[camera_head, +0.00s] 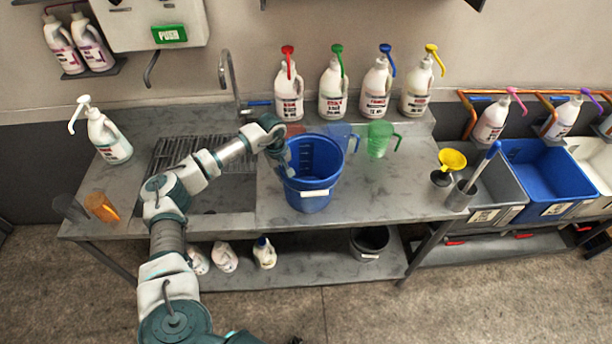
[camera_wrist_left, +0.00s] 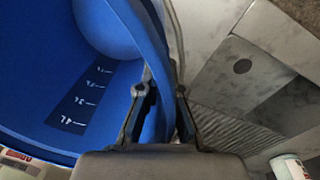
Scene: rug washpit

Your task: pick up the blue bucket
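The blue bucket (camera_head: 309,196) is upright at the middle of the steel bench, right of the sink, with a white label on its front. I cannot tell whether its base touches the bench. My left gripper (camera_head: 283,160) is at the bucket's left rim. In the left wrist view, the bucket (camera_wrist_left: 40,60) shows its inside with white litre marks. The left gripper's fingers (camera_wrist_left: 161,95) are close together on either side of the bucket wall, one inside and one outside, shut on it. My right gripper is not in view.
A blue jug (camera_head: 340,134) and a green jug (camera_head: 379,140) stand close behind the bucket. Several pump bottles (camera_head: 332,92) line the wall. A yellow funnel (camera_head: 452,160) and a steel cup (camera_head: 461,196) are at the right end. An orange cup (camera_head: 102,207) is far left.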

